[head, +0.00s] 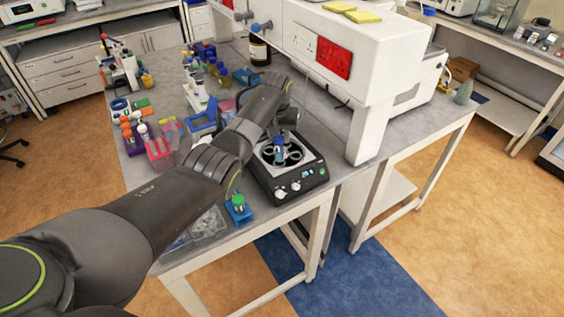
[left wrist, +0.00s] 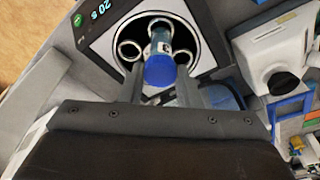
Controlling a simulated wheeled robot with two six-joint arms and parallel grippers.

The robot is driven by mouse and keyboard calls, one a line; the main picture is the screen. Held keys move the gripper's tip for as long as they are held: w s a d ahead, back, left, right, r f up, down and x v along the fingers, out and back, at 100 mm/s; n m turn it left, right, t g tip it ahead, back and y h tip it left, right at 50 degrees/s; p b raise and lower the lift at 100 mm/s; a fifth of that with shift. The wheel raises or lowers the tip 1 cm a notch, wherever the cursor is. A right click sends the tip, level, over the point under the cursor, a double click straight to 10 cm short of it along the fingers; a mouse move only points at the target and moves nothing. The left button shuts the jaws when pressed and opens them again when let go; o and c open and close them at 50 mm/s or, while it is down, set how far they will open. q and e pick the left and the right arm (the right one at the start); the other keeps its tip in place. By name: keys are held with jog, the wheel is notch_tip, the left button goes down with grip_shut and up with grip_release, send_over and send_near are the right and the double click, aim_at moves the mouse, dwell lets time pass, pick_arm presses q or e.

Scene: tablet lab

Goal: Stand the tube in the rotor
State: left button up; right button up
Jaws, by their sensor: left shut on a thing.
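A tube with a blue cap (left wrist: 160,72) is between the fingers of my left gripper (left wrist: 160,88) in the left wrist view, and the gripper is shut on it. Its clear body points away from the camera, into the round opening of a small black and white centrifuge. The rotor (left wrist: 130,49) shows ring-shaped holders around the tube. In the head view, my left gripper (head: 287,140) is over the centrifuge (head: 290,180), with the arm hiding part of it. I cannot tell how deep the tube's lower end is in a holder. My right gripper is not in view.
A green-capped tube in a blue holder (head: 238,207) stands left of the centrifuge near the bench's front edge. Racks of coloured tubes (head: 157,148) stand further left.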

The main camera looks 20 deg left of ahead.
aim_at(279, 160)
pick_arm(q)
jog(key=shift+f, duration=0.35)
dwell(0.3)
jog(key=shift+f+b, duration=0.35)
jog(key=shift+f, duration=0.05)
jog(key=shift+f, duration=0.2)
jog(key=shift+f+b, duration=0.7)
jog(key=shift+f, duration=0.3)
jog(key=shift+f, duration=0.1)
dwell(0.3)
jog(key=shift+f+b, duration=0.8)
jog(key=shift+f, duration=0.3)
jog(key=shift+c, duration=0.2)
jog(key=shift+f, duration=0.15)
